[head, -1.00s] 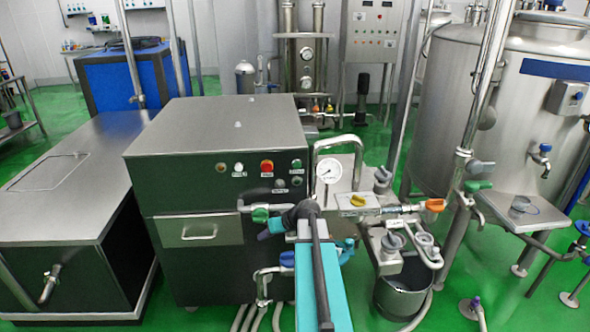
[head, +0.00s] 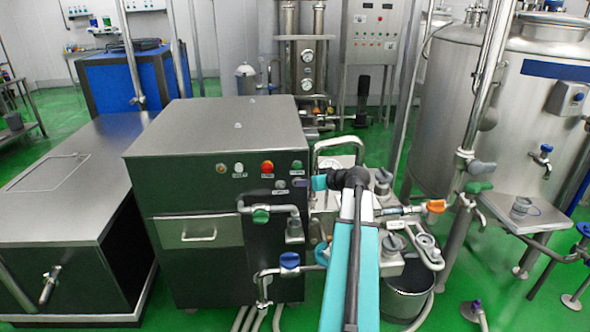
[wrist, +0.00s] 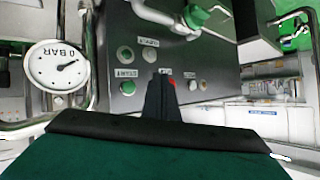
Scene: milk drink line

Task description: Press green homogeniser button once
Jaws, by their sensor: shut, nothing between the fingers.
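The homogeniser (head: 180,180) is a dark grey cabinet. Its front panel carries a red button (head: 266,167), a pale button (head: 238,168) and a greenish button (head: 297,164) near the right edge. The wrist view shows the panel upside down, with two greenish buttons, one at the panel's corner side (wrist: 125,53) and one nearer me (wrist: 128,87). My gripper (wrist: 160,82) is shut and empty, in front of the panel beside these buttons. It partly covers the red button (wrist: 172,82). I see no contact with a button. The labels are too small to read surely.
A pressure gauge (wrist: 58,66) and bent pipe stand close beside the panel. A green-handled valve (head: 261,214) sticks out below the buttons. A large tank (head: 500,110) stands further right.

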